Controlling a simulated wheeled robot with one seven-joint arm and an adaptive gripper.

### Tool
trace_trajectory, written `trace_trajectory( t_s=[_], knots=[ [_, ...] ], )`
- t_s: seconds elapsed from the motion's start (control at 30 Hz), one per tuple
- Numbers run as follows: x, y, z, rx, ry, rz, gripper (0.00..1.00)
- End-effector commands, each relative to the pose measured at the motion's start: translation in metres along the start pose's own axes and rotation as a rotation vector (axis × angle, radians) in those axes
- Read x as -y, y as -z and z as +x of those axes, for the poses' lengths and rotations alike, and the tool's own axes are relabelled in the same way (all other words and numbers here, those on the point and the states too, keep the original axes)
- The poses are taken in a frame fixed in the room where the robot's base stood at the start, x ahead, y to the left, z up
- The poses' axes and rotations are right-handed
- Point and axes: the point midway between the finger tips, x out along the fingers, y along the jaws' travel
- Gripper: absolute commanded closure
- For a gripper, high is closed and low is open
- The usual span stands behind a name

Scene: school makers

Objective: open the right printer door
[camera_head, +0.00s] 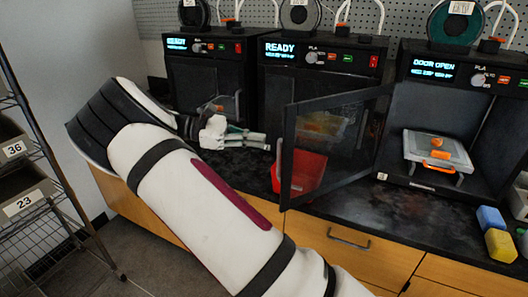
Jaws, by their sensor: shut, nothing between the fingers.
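The right printer (460,62) shows "DOOR OPEN" on its display. Its dark framed, see-through door (335,140) is swung out to the left, toward the viewer, at a wide angle. The printer's chamber is exposed, with a grey build plate (436,148) bearing orange parts inside. My gripper (264,141) is shut and empty. It points right, over the counter in front of the middle printer, left of the door's free edge and apart from the door as far as I can tell.
The middle printer (312,55) and left printer (204,50) show "READY", doors shut. A red bin (308,172) sits on the counter (375,205) behind the open door. Blue (490,218) and yellow (500,245) blocks lie at right. A wire shelf (55,185) stands at left.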

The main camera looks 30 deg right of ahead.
Motion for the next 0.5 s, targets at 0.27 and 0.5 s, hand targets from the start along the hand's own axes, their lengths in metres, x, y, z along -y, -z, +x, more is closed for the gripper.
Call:
trace_trajectory(
  t_s=[0.27, 0.5],
  knots=[
    [0.019, 0.006, -0.02, -0.052, -0.275, 0.507, 1.0],
    [0.038, 0.017, -0.04, -0.25, -0.477, 0.899, 1.0]
  ],
)
